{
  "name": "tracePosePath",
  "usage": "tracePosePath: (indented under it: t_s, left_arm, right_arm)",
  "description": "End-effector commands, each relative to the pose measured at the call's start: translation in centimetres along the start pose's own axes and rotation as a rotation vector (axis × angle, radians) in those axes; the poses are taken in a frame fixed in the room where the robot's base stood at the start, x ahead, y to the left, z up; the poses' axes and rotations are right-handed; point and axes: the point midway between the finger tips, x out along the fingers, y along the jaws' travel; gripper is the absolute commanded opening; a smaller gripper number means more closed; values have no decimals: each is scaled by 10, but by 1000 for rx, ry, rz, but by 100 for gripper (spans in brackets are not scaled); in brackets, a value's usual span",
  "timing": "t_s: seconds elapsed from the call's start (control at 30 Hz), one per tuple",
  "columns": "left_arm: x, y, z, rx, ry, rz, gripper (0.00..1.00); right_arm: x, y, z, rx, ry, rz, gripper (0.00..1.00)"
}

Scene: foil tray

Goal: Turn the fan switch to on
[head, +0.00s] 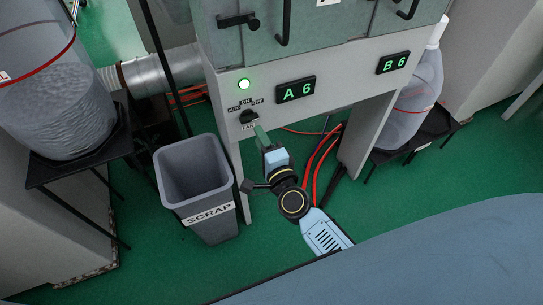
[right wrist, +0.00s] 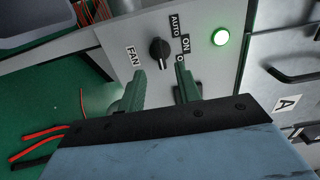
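The fan switch is a black rotary knob (head: 249,117) on the grey machine panel, with AUTO, ON and OFF labels above it and FAN below. In the right wrist view the knob (right wrist: 160,52) lies just beyond the fingertips, roughly between them. I cannot tell for sure which label it points to. My right gripper (right wrist: 160,72) has its two green fingers apart with nothing between them; one finger partly covers the OFF label. In the head view the right gripper (head: 259,132) is just below the knob. My left gripper is not in view.
A round green lamp (head: 243,85) is lit above the switch. A grey SCRAP bin (head: 196,185) stands left of my right arm. Displays A6 (head: 296,90) and B6 (head: 393,63) are on the panel. Red hoses (head: 320,165) hang behind the arm.

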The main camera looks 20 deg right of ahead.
Motion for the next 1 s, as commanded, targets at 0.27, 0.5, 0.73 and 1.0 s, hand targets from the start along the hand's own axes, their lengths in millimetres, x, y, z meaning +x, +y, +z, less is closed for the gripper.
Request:
tracePosePath:
  t_s: [0.27, 0.5, 0.73, 1.0]
  left_arm:
    - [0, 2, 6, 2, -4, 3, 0]
    - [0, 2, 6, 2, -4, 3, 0]
    - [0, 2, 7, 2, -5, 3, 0]
    - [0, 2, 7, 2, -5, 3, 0]
  right_arm:
    - [-55, 0, 0, -2, -1, 1, 34]
    - [-72, 0, 0, 0, 0, 0, 34]
    - [-72, 0, 0, 0, 0, 0, 34]
    - [-72, 0, 0, 0, 0, 0, 34]
